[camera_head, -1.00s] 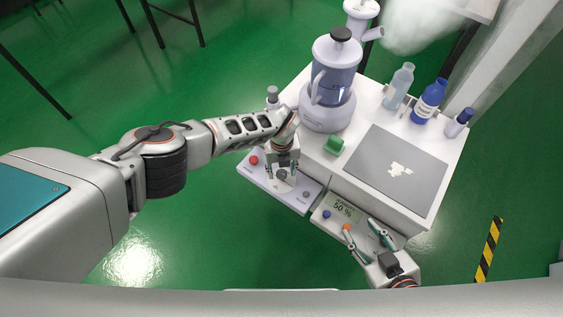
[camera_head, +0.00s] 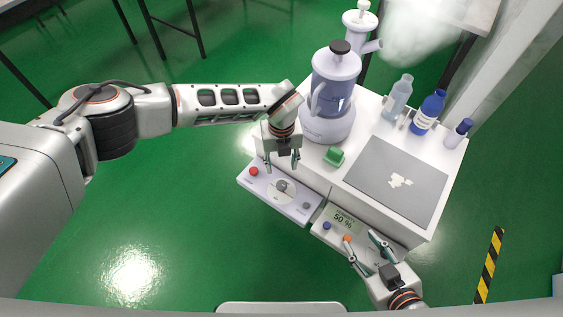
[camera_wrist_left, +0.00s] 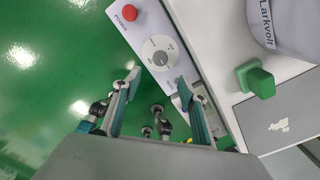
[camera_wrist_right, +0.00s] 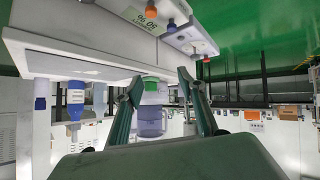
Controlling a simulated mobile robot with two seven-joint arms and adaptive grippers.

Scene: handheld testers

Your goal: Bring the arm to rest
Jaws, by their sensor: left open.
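My left gripper (camera_head: 282,163) is open and empty above the control panel (camera_head: 262,196) with the red button (camera_head: 254,171) and grey dial (camera_head: 281,186). In the left wrist view its spread fingers (camera_wrist_left: 150,88) are apart from the dial (camera_wrist_left: 160,57). My right gripper (camera_head: 368,257) is open, with nothing between its fingers, by the humidity panel (camera_head: 333,237) reading 50 %. Its spread fingers also show in the right wrist view (camera_wrist_right: 160,85).
A white table (camera_head: 336,190) carries a humidifier-like jug (camera_head: 333,90), a green block (camera_head: 334,156), a grey plate (camera_head: 398,176) and several bottles, among them a blue one (camera_head: 428,112). Vapour (camera_head: 415,25) hangs behind. Green floor (camera_head: 190,220) is free at left.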

